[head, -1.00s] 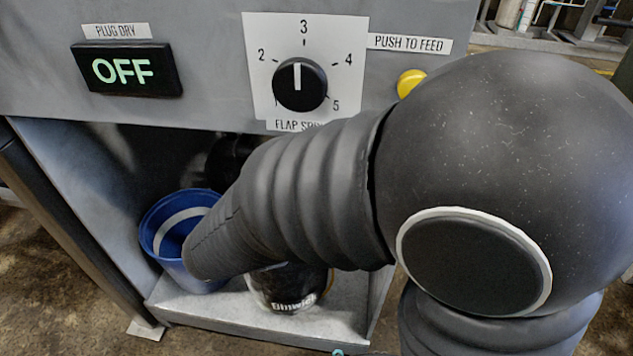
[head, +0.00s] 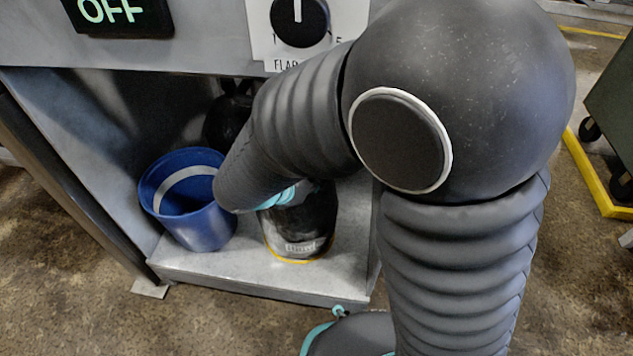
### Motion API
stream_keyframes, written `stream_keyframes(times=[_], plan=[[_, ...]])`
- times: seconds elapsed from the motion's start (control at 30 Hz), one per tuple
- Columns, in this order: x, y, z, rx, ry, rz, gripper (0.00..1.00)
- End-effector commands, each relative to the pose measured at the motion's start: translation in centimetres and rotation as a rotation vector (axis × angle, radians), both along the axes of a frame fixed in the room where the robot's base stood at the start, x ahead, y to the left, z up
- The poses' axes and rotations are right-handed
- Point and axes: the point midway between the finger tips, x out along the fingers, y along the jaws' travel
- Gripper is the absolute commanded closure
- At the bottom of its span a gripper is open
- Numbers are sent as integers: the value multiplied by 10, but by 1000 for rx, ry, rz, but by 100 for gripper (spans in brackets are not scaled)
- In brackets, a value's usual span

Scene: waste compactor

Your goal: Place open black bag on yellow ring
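A dark rounded shape that looks like the black bag (head: 324,222) is on the grey shelf under the machine. A thin yellow edge, which looks like the yellow ring (head: 298,261), curves along its foot. Whether the bag's mouth is open is hidden. My arm comes down over this spot from the right, with a teal-banded wrist joint at the dark shape. A pale lettered label shows low on the dark shape; I cannot tell whether that part is bag or gripper. My fingers cannot be made out, nor any hold on the bag.
A blue bucket (head: 202,222) with a pale band inside stands on the shelf (head: 225,272), left of the dark shape. Another black form (head: 228,118) is in shadow behind. The control panel's dial (head: 299,22) is above. A green cart (head: 612,100) stands at right.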

Motion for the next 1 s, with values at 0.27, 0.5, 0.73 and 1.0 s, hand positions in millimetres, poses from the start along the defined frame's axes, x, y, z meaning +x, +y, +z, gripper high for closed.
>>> stream_keyframes(times=[0.27, 0.5, 0.73, 1.0], plan=[[0, 0, -3, 0, 0, 0, 72], [0, 0, -3, 0, 0, -1, 69], [-4, 4, 6, 0, 0, 1, 69], [-33, 32, 38, 2, -2, 4, 69]])
